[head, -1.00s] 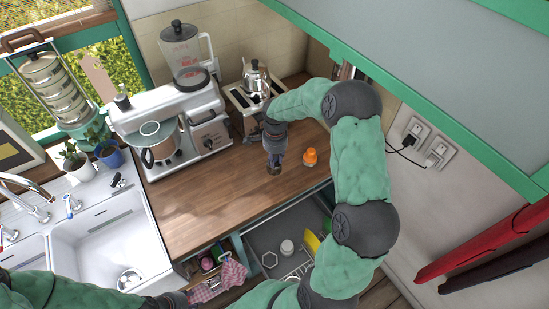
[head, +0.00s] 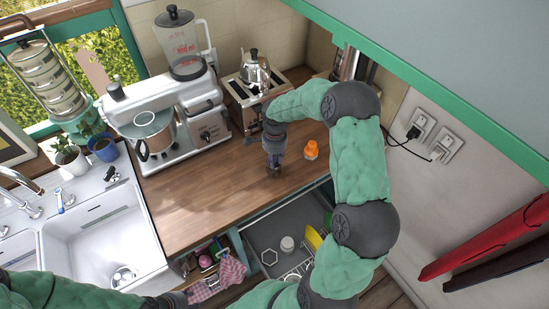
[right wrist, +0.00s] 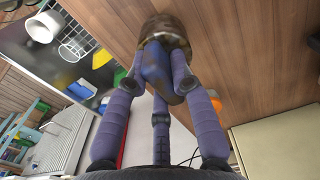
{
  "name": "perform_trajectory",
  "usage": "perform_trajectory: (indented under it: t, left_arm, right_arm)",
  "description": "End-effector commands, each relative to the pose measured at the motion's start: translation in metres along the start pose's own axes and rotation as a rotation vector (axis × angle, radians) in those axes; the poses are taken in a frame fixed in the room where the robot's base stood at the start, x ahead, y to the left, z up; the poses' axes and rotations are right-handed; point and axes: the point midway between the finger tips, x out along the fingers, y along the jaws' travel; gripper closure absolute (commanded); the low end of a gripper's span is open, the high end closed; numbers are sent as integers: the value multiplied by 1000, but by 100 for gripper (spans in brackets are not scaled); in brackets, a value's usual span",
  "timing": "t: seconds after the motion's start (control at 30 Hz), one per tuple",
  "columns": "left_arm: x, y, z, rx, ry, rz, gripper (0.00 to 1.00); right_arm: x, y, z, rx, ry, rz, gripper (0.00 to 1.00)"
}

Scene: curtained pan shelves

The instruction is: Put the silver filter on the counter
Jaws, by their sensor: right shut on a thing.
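My right gripper (head: 272,167) points down over the wooden counter (head: 210,192), near its front edge. It is shut on a small round metallic piece, the silver filter (right wrist: 166,34), which looks brownish in the right wrist view. The fingers (right wrist: 152,75) close around it, and a dark blue part shows between them. The filter is at or just above the wood; I cannot tell whether it touches. In the head view the gripper mostly hides it. My left arm comes in at the bottom left, and its gripper (head: 178,300) is by a checkered cloth, its fingers unclear.
An orange item (head: 311,149) stands right of my right gripper. An open drawer (head: 262,234) below holds a white cup (head: 287,244). The sink (head: 105,240) is left. The counter's middle is clear.

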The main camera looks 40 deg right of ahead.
Motion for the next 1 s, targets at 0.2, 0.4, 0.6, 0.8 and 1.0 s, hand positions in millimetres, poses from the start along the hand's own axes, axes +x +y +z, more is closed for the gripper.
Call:
perform_trajectory:
  t: [0.2,0.4,0.6,0.8,1.0]
  left_arm:
    - [1,0,0,0,0,0,60]
    - [2,0,0,0,1,0,60]
    - [7,-2,0,0,0,0,60]
    - [14,-5,-1,0,0,0,60]
    - [15,-5,-1,0,0,0,60]
  right_arm:
    - [1,0,0,0,0,-1,100]
    - [2,0,0,1,0,-1,100]
    - [8,0,0,0,0,-1,100]
    - [16,0,0,0,0,-1,100]
    - [16,0,0,1,0,-2,100]
